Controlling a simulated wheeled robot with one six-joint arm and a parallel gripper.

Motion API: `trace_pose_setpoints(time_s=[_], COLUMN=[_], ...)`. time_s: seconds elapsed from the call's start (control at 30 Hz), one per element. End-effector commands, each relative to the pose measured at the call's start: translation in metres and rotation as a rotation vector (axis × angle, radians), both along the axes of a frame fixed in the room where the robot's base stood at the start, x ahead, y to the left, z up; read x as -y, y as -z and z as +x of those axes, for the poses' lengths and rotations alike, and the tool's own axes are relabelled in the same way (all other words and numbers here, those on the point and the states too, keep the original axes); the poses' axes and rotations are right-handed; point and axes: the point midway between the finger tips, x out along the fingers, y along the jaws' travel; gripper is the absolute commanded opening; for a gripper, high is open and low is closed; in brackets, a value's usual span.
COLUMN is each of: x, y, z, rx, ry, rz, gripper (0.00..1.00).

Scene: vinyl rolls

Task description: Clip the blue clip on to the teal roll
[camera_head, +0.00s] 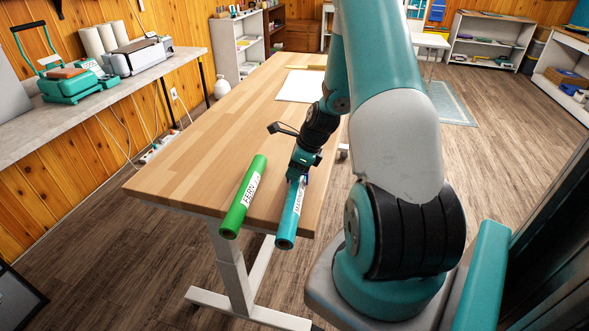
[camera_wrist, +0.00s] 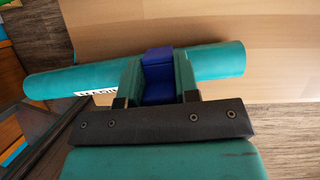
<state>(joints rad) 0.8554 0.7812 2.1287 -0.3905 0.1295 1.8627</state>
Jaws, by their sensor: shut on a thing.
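The teal roll (camera_head: 290,218) lies on the wooden table with its near end sticking out past the table's edge. It carries a white label and also shows in the wrist view (camera_wrist: 90,80), running across the picture. The blue clip (camera_wrist: 158,75) is between the fingers of my gripper (camera_wrist: 158,80), which is shut on it. In the wrist view the clip is at the roll, over its right half. I cannot tell whether it is snapped around the roll. In the head view my gripper (camera_head: 300,178) is above the roll and mostly hides the clip.
A green roll (camera_head: 243,198) with a white label lies left of the teal roll, also overhanging the edge. A white sheet (camera_head: 300,86) lies farther back. A side bench (camera_head: 60,125) with machines stands at the left wall.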

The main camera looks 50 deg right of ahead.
Motion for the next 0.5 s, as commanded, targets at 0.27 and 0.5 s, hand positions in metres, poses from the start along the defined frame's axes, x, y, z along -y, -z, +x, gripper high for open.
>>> trace_pose_setpoints(time_s=[0.27, 0.5], x=[0.0001, 0.0001], y=[0.003, 0.0039], z=[0.0001, 0.0], rx=[0.0, 0.0], ry=[0.0, 0.0], rz=[0.0, 0.0], gripper=[0.07, 0.07])
